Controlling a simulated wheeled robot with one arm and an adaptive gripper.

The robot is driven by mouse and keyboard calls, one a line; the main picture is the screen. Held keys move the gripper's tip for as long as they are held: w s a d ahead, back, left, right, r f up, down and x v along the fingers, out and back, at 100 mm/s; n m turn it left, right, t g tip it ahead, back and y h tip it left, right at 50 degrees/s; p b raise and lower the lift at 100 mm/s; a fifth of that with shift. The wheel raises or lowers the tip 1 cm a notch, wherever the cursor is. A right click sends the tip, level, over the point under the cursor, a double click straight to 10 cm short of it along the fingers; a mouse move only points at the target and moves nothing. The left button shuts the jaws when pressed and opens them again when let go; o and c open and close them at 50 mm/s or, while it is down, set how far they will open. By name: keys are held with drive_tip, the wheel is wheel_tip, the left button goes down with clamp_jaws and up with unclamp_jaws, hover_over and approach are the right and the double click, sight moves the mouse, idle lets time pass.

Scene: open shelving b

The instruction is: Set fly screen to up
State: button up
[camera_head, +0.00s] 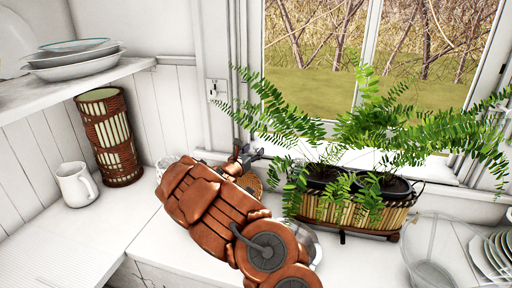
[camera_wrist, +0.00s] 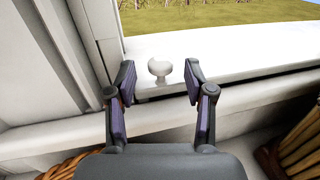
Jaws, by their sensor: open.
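The window (camera_head: 360,60) is in the back wall in the head view, with grass and bare branches behind it. I cannot make out a separate fly screen. In the wrist view a small white knob (camera_wrist: 159,68) stands on the white rail (camera_wrist: 235,62) at the window's bottom edge. My gripper (camera_wrist: 160,82) is open, its two dark fingers on either side of the knob in the picture, with no contact visible. In the head view my gripper (camera_head: 247,155) is by the sill, left of the ferns. The knob is not discernible there.
Ferns (camera_head: 375,125) in a bamboo planter (camera_head: 345,215) stand close to the right of my gripper. A clear bowl (camera_head: 435,250) and plates (camera_head: 495,255) are at right. A mug (camera_head: 75,185) and wicker vase (camera_head: 110,140) stand left, beneath a shelf (camera_head: 70,88) with stacked dishes.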

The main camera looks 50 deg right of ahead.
drive_tip(key=shift+x, duration=1.25)
clamp_jaws()
